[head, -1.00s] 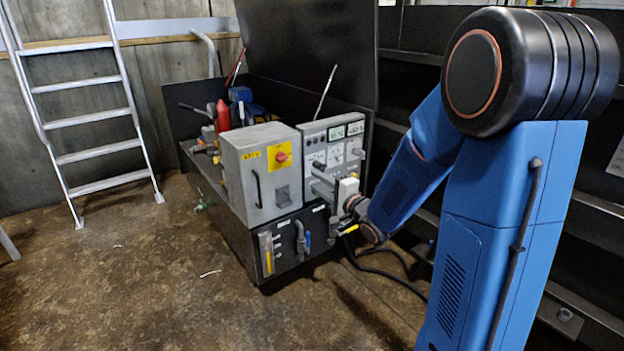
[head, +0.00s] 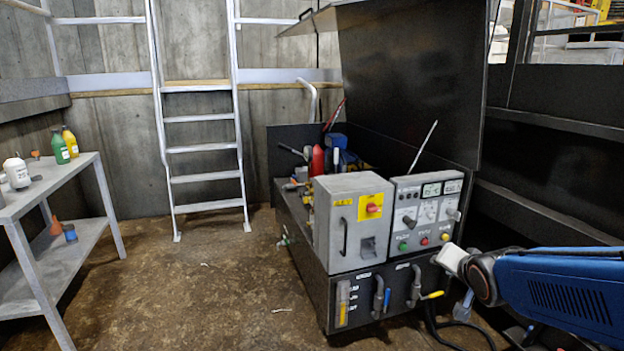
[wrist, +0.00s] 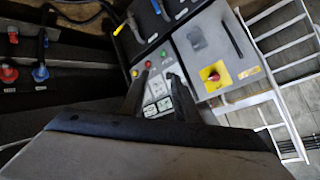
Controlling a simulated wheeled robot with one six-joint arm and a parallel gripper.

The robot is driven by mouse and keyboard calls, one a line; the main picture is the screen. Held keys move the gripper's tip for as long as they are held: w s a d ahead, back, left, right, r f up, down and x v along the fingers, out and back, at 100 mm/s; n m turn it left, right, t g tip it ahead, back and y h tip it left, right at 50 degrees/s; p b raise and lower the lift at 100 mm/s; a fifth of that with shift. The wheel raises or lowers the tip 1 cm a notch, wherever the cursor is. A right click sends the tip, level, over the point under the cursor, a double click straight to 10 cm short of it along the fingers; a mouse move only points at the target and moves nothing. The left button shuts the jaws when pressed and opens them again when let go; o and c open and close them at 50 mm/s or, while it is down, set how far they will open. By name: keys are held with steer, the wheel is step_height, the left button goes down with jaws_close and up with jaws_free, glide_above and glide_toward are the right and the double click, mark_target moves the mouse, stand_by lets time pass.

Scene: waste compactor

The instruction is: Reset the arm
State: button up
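My arm (head: 560,290) reaches in from the right edge of the head view. Its end, with a white block at my gripper, is beside the lower right of the grey control panel (head: 428,198). In the wrist view my gripper (wrist: 158,88) shows two dark fingers standing apart with a gap between them. The control panel (wrist: 160,88), with its coloured buttons and white meters, shows through that gap. Nothing is seen held. Whether the fingertips touch the panel cannot be told.
A grey box with a red switch (head: 373,208) stands left of the panel, on a black cabinet with pipes (head: 362,297). A raised black lid (head: 410,90) rises behind. A ladder (head: 203,148) and a shelf table (head: 40,185) are at left. The floor (head: 190,290) between is mostly clear.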

steer(key=s+a+n+g, duration=0.2)
steer(key=s+n+g, duration=0.1)
steer(key=s, duration=0.9)
steer(key=s+a+f+n+g+y, duration=0.1)
steer(key=s+a+n+g, duration=0.1)
steer(key=s, duration=1.1)
steer(key=n+g, duration=0.1)
steer(key=n, duration=0.1)
steer(key=shift+f+n, duration=0.2)
steer(key=shift+n, duration=0.2)
steer(key=shift+a, duration=0.1)
